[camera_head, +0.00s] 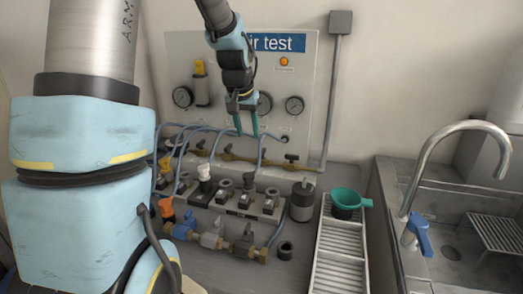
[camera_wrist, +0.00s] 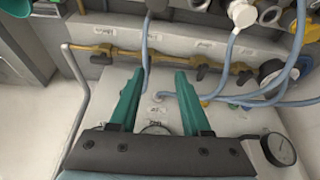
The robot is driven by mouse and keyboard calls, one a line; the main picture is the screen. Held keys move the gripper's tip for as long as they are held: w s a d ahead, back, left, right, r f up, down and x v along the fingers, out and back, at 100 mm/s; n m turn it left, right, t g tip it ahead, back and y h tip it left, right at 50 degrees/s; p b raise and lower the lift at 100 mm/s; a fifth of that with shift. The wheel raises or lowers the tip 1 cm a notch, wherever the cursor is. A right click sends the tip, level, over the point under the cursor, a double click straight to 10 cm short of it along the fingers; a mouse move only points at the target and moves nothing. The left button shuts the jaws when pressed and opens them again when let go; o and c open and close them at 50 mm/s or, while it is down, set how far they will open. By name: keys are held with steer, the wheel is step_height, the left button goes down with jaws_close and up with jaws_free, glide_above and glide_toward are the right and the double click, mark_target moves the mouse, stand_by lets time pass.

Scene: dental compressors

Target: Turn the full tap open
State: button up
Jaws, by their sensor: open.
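A brass pipe (camera_head: 228,158) with small dark tap handles runs along the foot of the test panel. One dark handle (camera_head: 291,157) shows at its right end. In the wrist view the brass pipe (camera_wrist: 125,53) carries dark handles at left (camera_wrist: 102,59) and right (camera_wrist: 202,72). Small labels sit by them, too blurred to read, so I cannot tell which tap is the full one. My gripper (camera_head: 247,131) points down in front of the panel, above the pipe. Its green fingers, also in the wrist view (camera_wrist: 160,76), are apart with nothing gripped.
Blue hoses (camera_head: 212,129) loop close to my gripper. Gauges (camera_head: 294,105) line the panel (camera_head: 312,70). Below stand a block of fittings (camera_head: 232,200) and several coloured valves (camera_head: 211,236). A green cup (camera_head: 347,198), white rack (camera_head: 338,245) and sink (camera_head: 445,190) are at right.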

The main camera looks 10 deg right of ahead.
mark_target(262, 151)
steer(key=shift+m, duration=0.3)
steer(key=w+d+f+p, duration=0.1)
steer(key=f, duration=0.2)
steer(key=w+d+f, duration=0.2)
steer(key=f, duration=0.1)
steer(key=w+d+f+p, duration=0.1)
steer(key=w+d+f, duration=0.1)
steer(key=f, duration=0.1)
steer(key=shift+w+d+f+p, duration=0.1)
steer(key=shift+w+d+p, duration=0.05)
steer(key=shift+w+p, duration=0.15)
steer(key=shift+s, duration=0.1)
jaws_close()
